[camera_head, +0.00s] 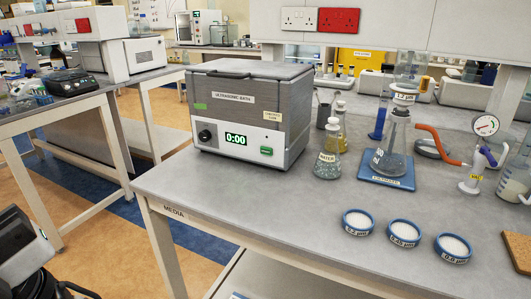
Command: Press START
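The ultrasonic bath (250,108) is a grey box with its lid shut, standing on the left part of the bench. Its front panel carries a black knob (205,135), a green display (236,140) reading 0:00 and a small green button (266,151) at the right. The lettering on the button is too small to read. Nothing covers the front panel.
Right of the bath stand a WATER flask (327,165), a flask on a blue base (387,180) with an orange hose, and a gauge (485,125). Three blue-rimmed dishes (405,233) lie near the front edge. The bench (270,205) is bare before the bath.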

